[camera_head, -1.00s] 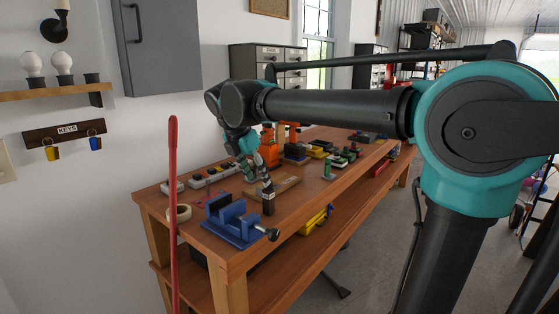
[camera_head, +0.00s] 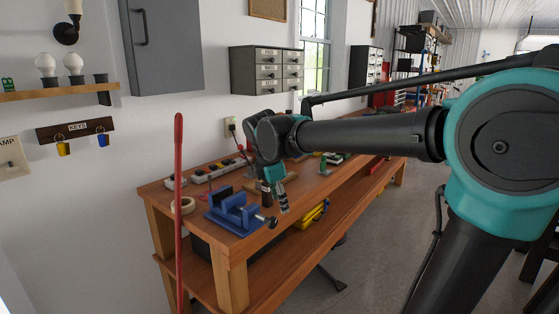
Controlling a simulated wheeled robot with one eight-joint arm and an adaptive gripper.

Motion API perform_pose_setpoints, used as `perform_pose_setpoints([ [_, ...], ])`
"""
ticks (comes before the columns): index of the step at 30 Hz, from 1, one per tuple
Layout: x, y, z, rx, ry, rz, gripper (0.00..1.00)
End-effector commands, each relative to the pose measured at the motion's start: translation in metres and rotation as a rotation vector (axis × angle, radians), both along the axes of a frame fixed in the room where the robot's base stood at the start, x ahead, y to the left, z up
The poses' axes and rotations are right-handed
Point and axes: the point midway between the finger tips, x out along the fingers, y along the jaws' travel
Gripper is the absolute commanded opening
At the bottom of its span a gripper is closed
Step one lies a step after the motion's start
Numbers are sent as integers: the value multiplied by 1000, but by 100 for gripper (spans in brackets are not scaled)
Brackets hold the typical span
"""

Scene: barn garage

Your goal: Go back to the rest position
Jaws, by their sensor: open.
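My gripper (camera_head: 283,205) hangs at the end of my arm, near the front edge of the wooden workbench (camera_head: 228,247). It points down, just right of the blue vise (camera_head: 233,214). It looks empty, and its fingers are small in this view. My arm hides much of the middle of the bench top.
A red pole (camera_head: 179,215) stands in front of the bench's left end. A tape roll (camera_head: 184,206) and a power strip (camera_head: 212,174) lie on the bench. A yellow tool (camera_head: 312,215) is on the lower shelf. Open floor (camera_head: 385,225) lies to the right.

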Motion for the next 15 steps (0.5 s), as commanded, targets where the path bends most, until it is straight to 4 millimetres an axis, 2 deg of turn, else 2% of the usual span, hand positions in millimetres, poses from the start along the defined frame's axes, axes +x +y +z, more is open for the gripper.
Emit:
perform_pose_setpoints([
  [5, -13, -49, -47, 128, -45, -320, 48],
  [8, -29, -85, -83, 235, -81, -586, 48],
  [12, -68, -136, -140, 414, -139, -1034, 48],
  [15, -98, -162, -175, 530, -175, -1327, 48],
])
